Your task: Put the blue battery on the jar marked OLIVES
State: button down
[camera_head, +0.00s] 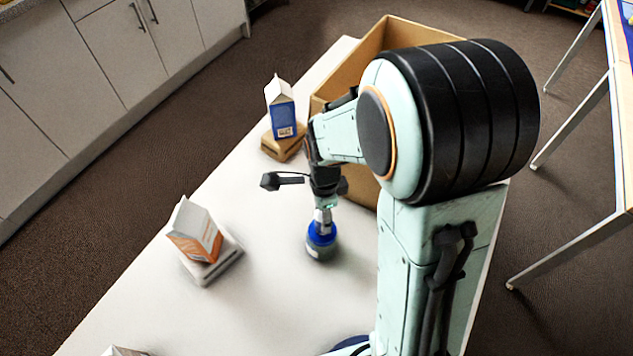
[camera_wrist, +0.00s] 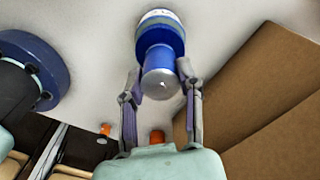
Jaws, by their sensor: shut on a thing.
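My gripper (camera_head: 322,212) points down over the white table and is shut on the blue battery. In the wrist view my gripper (camera_wrist: 160,90) has a finger on each side of the battery (camera_wrist: 159,82), whose silver end faces the camera. Directly beneath it stands a squat jar (camera_head: 320,253) with a grey lower body and a wide blue top. The jar (camera_wrist: 158,17) also shows beyond the battery in the wrist view. The battery looks upright over the jar's top; I cannot tell whether they touch. No writing on the jar can be read.
A blue-and-white carton (camera_head: 283,112) stands on a wooden block (camera_head: 284,148) at the back left. An orange-and-white carton (camera_head: 194,234) leans on a pale block (camera_head: 217,266) at the left. A tall cardboard box (camera_head: 345,75) stands behind my arm. The table between jar and cartons is clear.

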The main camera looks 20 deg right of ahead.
jog(key=shift+f, duration=0.2)
jog(key=c, duration=0.7)
grip_release()
notch_tip(320, 180, up, 12)
jog(key=s+n, duration=0.5)
jog(key=n, duration=0.1)
jog(key=s+a+n, duration=0.1)
jog(key=s+n, duration=0.4)
jog(key=n, duration=0.1)
jog(key=s+n, duration=0.5)
jog(key=n, duration=0.2)
jog(key=shift+s+a+r+y, duration=0.15)
jog(key=shift+s+a+y, duration=0.15)
jog(key=shift+s+y, duration=0.1)
